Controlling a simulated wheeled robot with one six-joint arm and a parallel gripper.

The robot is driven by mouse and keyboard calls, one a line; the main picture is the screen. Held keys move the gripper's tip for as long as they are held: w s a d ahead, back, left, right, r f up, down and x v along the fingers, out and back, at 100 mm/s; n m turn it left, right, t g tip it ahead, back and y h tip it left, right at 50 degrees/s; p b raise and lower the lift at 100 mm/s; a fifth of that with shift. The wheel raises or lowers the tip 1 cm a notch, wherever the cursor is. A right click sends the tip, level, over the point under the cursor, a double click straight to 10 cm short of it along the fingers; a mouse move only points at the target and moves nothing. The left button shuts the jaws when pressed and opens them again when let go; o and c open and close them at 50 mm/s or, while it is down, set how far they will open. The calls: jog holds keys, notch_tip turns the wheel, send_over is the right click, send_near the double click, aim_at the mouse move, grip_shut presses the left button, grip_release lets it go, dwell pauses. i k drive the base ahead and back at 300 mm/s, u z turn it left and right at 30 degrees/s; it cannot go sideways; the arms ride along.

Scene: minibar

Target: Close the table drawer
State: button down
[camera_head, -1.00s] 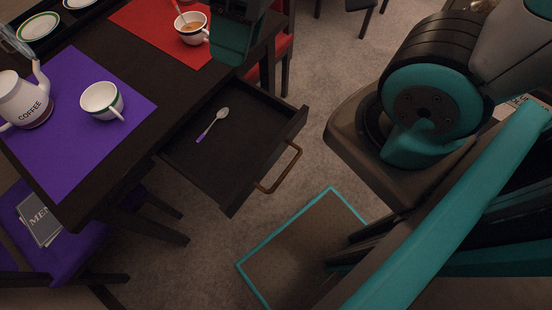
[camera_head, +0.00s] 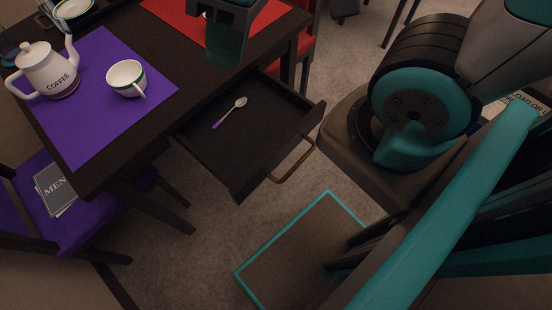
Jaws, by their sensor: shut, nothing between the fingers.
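The table drawer (camera_head: 215,160) is pulled well out from the dark table (camera_head: 150,125). It is a black tray with a brown bar handle (camera_head: 293,163) on its front. A spoon (camera_head: 229,113) with a purple handle lies inside it. My gripper (camera_head: 226,58), teal and dark, hangs at the top centre, in front of the tabletop and the red mat in the picture. It looks shut and empty, and appears apart from the drawer and handle. Its height above the table is hard to judge.
A purple mat (camera_head: 92,130) holds a coffee pot (camera_head: 48,72) and a white cup (camera_head: 126,78). A red mat (camera_head: 178,14) lies behind my gripper. A purple chair (camera_head: 95,222) stands at lower left, a red chair (camera_head: 306,50) beyond the table. Carpet before the drawer is clear.

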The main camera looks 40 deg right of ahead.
aim_at(253, 140)
jog(key=u, duration=0.55)
jog(key=k, duration=0.95)
jog(key=z, duration=0.85)
